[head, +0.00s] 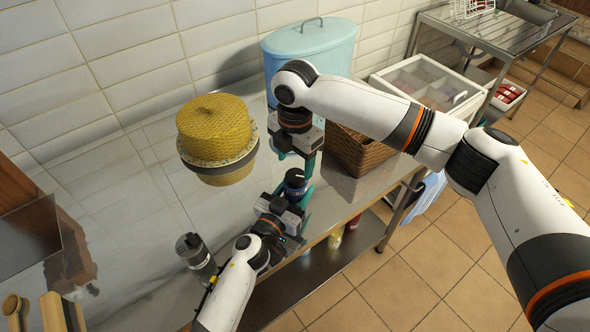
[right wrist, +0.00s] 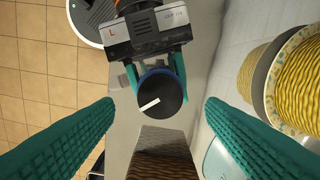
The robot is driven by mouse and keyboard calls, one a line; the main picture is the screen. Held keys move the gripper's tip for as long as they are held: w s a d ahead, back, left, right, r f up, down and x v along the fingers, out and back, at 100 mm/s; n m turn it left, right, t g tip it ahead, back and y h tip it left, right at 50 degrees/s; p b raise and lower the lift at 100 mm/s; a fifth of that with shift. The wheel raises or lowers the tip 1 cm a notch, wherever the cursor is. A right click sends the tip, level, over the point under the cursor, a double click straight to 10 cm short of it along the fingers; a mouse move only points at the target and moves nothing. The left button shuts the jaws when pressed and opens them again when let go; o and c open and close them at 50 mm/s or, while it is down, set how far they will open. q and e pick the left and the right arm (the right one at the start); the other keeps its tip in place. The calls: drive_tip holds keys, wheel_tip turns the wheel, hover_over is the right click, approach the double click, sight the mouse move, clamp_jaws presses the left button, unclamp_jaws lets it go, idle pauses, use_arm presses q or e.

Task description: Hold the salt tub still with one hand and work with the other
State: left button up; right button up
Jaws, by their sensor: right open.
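The salt tub (head: 296,178) is small and dark blue, with a round dark lid. The right wrist view shows the lid (right wrist: 160,94) from above, with a white pointer mark and a blue rim. My left gripper (head: 294,192) is shut on the tub from the front side, its teal fingers on either side. The tub looks upright; its lower part is hidden by my left gripper. My right gripper (head: 294,159) points down above the tub, open and empty. In the right wrist view its two teal fingers stand wide on either side of the lid, apart from it.
A yellow woven cake-like stack (head: 214,130) stands left of the tub on the steel counter (head: 125,190). A blue lidded bin (head: 310,50) and a brown wicker basket (head: 355,152) stand behind and right. A dark grinder-like object (head: 196,254) shows near my left arm.

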sight(295, 176)
drive_tip(key=shift+f, duration=2.05)
drive_tip(key=shift+c, duration=0.6)
drive_tip(key=c, duration=0.9)
